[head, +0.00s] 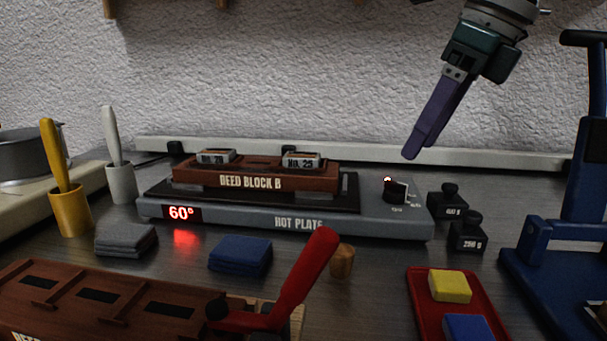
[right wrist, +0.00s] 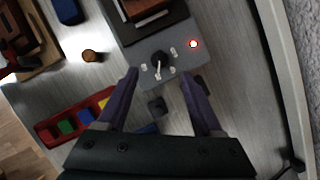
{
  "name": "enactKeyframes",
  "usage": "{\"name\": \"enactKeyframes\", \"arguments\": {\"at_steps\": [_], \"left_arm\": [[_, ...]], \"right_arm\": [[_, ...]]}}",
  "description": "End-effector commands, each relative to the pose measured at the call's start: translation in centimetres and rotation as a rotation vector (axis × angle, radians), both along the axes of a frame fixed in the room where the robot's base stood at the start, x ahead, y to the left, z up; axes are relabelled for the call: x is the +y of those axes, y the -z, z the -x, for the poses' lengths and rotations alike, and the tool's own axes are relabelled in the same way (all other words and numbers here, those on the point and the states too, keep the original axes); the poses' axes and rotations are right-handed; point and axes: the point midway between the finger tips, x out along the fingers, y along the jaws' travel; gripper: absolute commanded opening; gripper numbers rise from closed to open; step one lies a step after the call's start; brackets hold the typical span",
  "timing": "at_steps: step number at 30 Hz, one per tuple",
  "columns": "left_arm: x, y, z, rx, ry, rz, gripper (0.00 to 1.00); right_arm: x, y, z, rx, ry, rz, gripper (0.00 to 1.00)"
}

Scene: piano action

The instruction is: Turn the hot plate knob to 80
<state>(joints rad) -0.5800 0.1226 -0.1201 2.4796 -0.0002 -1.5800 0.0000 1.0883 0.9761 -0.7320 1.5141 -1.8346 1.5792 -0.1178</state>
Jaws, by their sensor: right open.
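The hot plate (head: 300,224) stands on the bench with a red 60° readout (head: 181,213) at its front left. Its black knob (head: 394,191) is at the right end, beside a lit red lamp (head: 387,180). In the right wrist view the knob (right wrist: 158,60) lies ahead, between the lines of my fingers, with its white pointer towards the bottom of the picture and small marks around it. My right gripper (head: 411,153) hangs above and beyond the knob, apart from it; in the right wrist view it (right wrist: 163,82) is open and empty. My left gripper is not in view.
A red tray (head: 420,290) with coloured blocks is in front. A blue stand (head: 575,240) is at the far right. A red lever (head: 305,270) rises in front.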

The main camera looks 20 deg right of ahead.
Motion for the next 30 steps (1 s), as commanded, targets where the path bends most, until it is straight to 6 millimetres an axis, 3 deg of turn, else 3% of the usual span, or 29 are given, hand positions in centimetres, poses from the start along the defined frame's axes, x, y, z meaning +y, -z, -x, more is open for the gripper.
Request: {"name": "enactKeyframes", "arguments": {"at_steps": [3,9,21,30], "left_arm": [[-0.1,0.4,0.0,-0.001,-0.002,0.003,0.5],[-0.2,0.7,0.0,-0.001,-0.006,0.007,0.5],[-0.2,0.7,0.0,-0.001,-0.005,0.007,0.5],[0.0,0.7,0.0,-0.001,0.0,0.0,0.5]], "right_arm": [[0.5,2.5,-0.8,0.004,-0.002,-0.002,0.68],[1.1,5.3,-1.9,0.002,-0.002,-0.003,0.68],[1.3,6.3,-2.3,-0.001,-0.004,-0.001,0.68],[1.3,6.3,-2.3,0.0,-0.003,-0.001,0.36]]}}
